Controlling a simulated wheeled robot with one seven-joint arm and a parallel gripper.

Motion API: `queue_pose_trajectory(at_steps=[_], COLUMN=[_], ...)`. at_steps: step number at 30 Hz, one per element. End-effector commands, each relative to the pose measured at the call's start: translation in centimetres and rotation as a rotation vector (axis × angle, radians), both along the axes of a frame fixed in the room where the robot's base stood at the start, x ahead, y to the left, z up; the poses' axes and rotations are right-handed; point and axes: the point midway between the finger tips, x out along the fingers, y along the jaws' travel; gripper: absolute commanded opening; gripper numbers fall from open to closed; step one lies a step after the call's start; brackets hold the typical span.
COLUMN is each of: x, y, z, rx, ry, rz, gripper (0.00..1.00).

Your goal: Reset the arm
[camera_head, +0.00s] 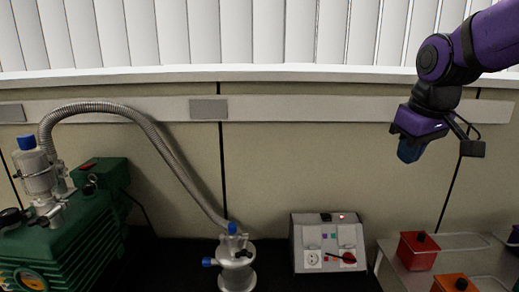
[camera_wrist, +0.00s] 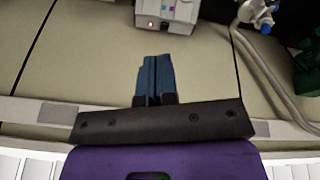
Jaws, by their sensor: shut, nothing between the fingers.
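My gripper (camera_head: 408,152) hangs from my purple arm at the upper right of the head view, in the air in front of the wall. Its blue fingers point down and touch nothing. In the wrist view my gripper (camera_wrist: 153,62) shows its two blue fingers side by side and closed together, with nothing between them. The freeze dryer's metal vessel (camera_head: 236,265) with blue valve knobs stands low in the middle of the head view, well left of and below my gripper. A ribbed metal hose (camera_head: 170,145) runs from it to the green pump (camera_head: 65,240) at the left.
A grey control box (camera_head: 328,240) with a red switch stands on the black bench (camera_head: 180,270). Red (camera_head: 418,250) and orange (camera_head: 455,283) containers with black knobs sit in a rack at the lower right. Free air surrounds my gripper; the wall is behind it.

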Motion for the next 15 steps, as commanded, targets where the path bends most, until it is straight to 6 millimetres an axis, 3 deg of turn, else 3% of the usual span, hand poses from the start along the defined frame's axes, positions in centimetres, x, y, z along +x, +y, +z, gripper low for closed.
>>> queue_pose_trajectory(at_steps=[6,15], x=[-6.3,-13.9], y=[-0.6,-1.2], z=[0.7,-0.3], rx=[0.041,0.106], ry=[-0.056,-0.124], rz=[-0.109,-0.251], gripper=[0.0,0.0])
